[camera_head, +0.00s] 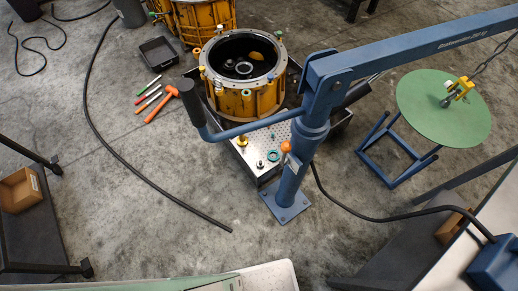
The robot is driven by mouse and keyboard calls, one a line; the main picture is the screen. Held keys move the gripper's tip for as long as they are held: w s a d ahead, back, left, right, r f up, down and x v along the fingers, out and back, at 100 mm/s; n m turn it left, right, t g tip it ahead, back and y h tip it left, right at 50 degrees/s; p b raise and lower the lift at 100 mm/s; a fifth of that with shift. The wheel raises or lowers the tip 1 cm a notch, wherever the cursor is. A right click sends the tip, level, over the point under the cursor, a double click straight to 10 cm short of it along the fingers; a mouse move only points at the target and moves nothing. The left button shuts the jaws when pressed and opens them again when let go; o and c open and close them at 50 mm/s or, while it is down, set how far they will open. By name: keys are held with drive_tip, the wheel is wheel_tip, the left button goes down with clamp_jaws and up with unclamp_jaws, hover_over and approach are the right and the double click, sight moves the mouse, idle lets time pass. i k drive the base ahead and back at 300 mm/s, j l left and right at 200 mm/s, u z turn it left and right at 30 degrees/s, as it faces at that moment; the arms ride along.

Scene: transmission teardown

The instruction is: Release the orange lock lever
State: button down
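A small orange knob (286,146) shows on the left side of the blue crane column (292,168); it looks like the orange lock lever. Its lever shape and lock position are too small to tell. The column stands on a square blue foot plate (287,205) on the floor. A blue jib (410,48) runs from the column to the upper right, and a blue handle arm with a dark grip (190,100) reaches left. My gripper is not in view.
Left of the column, a yellow transmission housing (245,104) stands on a metal stand (254,158). A yellow hook (462,88) hangs over a green round table (420,120). Hand tools, including an orange hammer (162,104), lie left. A black hose (130,165) crosses otherwise open floor.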

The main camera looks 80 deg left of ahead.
sight(286, 147)
drive_tip(key=u, duration=2.1)
drive_tip(key=k+j, duration=0.15)
drive_tip(key=j, duration=0.15)
drive_tip(key=k+j, duration=0.1)
drive_tip(key=j, duration=0.2)
